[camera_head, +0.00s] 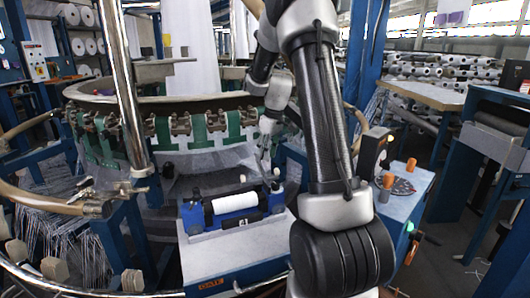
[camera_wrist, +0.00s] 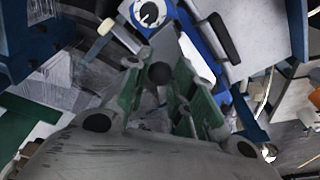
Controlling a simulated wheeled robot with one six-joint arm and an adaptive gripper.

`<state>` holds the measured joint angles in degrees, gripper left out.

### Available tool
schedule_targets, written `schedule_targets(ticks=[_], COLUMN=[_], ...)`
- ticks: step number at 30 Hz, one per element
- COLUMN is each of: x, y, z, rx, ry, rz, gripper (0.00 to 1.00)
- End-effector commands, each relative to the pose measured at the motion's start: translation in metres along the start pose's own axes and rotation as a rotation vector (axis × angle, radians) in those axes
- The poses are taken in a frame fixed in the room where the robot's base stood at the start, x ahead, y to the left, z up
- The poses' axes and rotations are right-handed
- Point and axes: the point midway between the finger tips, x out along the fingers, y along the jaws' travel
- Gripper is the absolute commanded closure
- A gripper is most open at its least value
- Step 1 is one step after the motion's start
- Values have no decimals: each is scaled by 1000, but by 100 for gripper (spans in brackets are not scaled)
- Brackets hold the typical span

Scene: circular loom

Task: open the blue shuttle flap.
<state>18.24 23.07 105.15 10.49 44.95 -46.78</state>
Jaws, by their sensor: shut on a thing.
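The blue shuttle (camera_head: 232,204) lies on a pale block in the middle of the head view, with a white roll (camera_head: 235,203) along it. In the wrist view the blue shuttle (camera_wrist: 203,42) is at the top, beside a black bar (camera_wrist: 224,38). My gripper (camera_head: 264,152) reaches down at the shuttle's right end. In the wrist view its green-sided fingers are closed around a dark round knob (camera_wrist: 160,73) between the tips. Whether this knob belongs to the flap is hard to tell. The flap's angle is not clear, and the fingers partly hide that end.
The loom's round rim (camera_head: 180,103) with green straps curves behind the shuttle. A metal post (camera_head: 124,85) stands at the left. A control box (camera_head: 400,187) with orange knobs is at the right, close to my arm. Tables with rolls stand further back.

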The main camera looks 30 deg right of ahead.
Motion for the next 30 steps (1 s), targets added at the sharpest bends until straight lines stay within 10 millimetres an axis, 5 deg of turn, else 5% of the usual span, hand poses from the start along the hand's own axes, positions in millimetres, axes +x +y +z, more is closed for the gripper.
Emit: schedule_targets(ticks=[1, 6, 7, 15, 30], x=[17, 17, 17, 16, 15], y=[-2, -2, -2, -3, -2], z=[17, 17, 17, 16, 13], rx=[0, 0, 0, 0, -1], ry=[-42, -42, -42, -40, -34], rz=[-22, -22, -22, -21, -17], gripper=[100, 100, 74, 30, 34])
